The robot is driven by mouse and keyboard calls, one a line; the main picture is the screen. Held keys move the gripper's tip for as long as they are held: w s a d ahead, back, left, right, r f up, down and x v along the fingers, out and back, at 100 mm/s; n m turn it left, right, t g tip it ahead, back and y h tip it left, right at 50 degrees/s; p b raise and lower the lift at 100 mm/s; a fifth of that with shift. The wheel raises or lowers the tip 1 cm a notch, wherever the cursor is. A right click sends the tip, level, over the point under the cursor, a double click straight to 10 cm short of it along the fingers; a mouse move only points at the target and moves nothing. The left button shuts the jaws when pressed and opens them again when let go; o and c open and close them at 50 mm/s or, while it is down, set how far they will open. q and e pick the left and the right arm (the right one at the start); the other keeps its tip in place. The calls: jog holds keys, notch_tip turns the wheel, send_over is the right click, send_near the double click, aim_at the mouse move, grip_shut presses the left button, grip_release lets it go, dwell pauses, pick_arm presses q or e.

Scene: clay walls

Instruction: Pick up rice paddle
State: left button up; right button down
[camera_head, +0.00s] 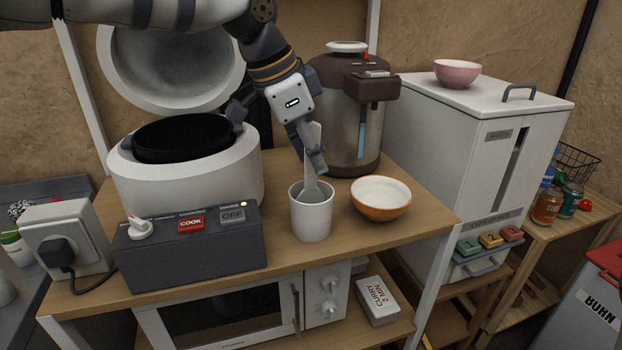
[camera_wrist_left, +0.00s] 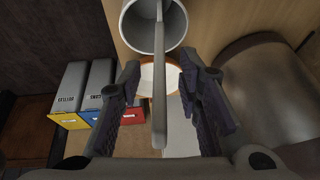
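The rice paddle (camera_head: 311,178) is pale grey and stands upright in a white cup (camera_head: 312,220) on the wooden counter. My left gripper (camera_head: 310,158) is over the cup, around the upper part of the paddle. In the left wrist view the paddle (camera_wrist_left: 160,85) runs between the two open fingers of the left gripper (camera_wrist_left: 160,72), with a visible gap on each side. The cup (camera_wrist_left: 130,30) shows at the top there. The paddle's lower end is hidden inside the cup. My right gripper is not in view.
An orange-and-white bowl (camera_head: 380,200) stands just right of the cup. An open rice cooker (camera_head: 185,175) and its control box (camera_head: 190,250) are left. A large dispenser pot (camera_head: 345,110) stands close behind the gripper. A white cabinet (camera_head: 450,160) is farther right.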

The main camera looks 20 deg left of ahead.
pick_arm(q)
grip_shut()
jog(key=shift+r, duration=0.1)
